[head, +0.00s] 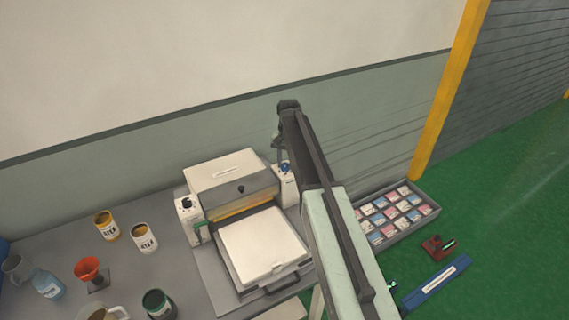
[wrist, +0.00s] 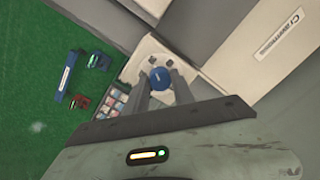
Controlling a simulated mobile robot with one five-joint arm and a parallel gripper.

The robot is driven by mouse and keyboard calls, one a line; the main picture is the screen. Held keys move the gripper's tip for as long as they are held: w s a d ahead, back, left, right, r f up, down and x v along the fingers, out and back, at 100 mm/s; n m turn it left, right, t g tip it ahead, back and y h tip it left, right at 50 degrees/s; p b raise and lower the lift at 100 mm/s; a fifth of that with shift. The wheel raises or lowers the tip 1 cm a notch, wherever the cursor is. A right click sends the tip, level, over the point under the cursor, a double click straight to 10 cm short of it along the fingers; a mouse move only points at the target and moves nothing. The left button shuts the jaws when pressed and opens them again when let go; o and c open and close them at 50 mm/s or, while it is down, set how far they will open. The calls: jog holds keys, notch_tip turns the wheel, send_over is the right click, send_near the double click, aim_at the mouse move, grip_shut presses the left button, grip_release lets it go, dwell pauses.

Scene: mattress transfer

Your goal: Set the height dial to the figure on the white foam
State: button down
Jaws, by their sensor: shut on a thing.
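The blue dial (wrist: 159,76) sits on the white right-hand panel of the machine, with a pale pointer mark on its face. In the head view the dial (head: 285,167) shows just below my fingers. My gripper (wrist: 160,83) is shut on the blue dial, one finger on each side; in the head view it (head: 281,156) is partly hidden by my arm. A white slab (head: 262,245), seemingly the white foam, lies on the machine's front bed. A small dark mark shows near its front edge, too small to read. The dial's scale figures cannot be read.
The machine's white housing (head: 228,172) stands behind the slab. A black knob (head: 187,203) is on its left panel. A tray of coloured cards (head: 376,237) lies right.

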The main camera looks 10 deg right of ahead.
aim_at(287, 165)
jog(key=shift+d, duration=0.1)
jog(key=c, duration=1.1)
grip_release()
jog(key=shift+r, duration=0.1)
notch_tip(287, 165, up, 8)
jog(key=p, duration=0.8)
jog(key=shift+d, duration=0.15)
jog(key=shift+f, duration=0.2)
